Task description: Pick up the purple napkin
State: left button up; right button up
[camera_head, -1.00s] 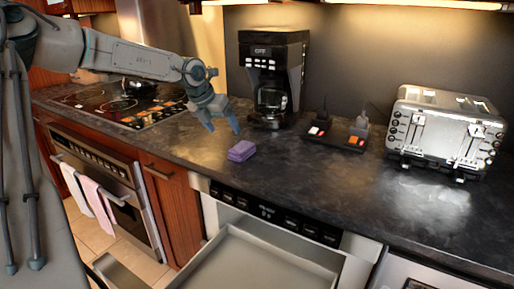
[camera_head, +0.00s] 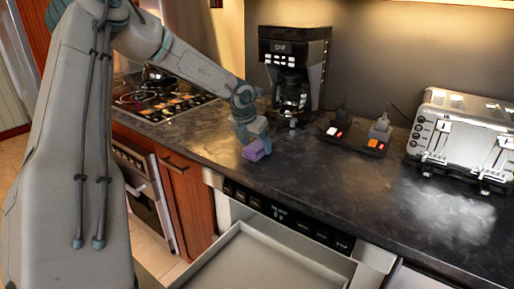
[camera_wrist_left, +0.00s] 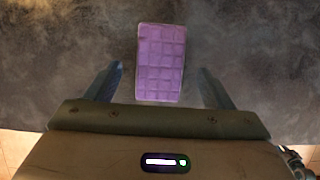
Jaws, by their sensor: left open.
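The purple napkin (camera_head: 257,150) is a small folded block on the dark countertop, near its front edge. In the left wrist view the napkin (camera_wrist_left: 161,62) lies between and slightly beyond the two fingers, with a gap on each side. My left gripper (camera_head: 250,138) is right above and beside the napkin in the head view and hides part of it. In the left wrist view its fingers (camera_wrist_left: 160,85) are spread apart and hold nothing. My right gripper is in neither view.
A black coffee maker (camera_head: 292,70) stands behind the gripper. Power strips with plugs (camera_head: 355,137) and a silver toaster (camera_head: 462,135) are to the right. A drawer (camera_head: 270,262) is pulled out below the counter. A stove top (camera_head: 155,100) is at left.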

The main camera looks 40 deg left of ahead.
pick_arm(q)
jog(key=shift+x, duration=1)
jog(key=shift+w+r, duration=0.1)
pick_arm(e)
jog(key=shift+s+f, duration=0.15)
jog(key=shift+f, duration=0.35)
pick_arm(q)
jog(key=c, duration=1.1)
jog(key=shift+r, duration=0.1)
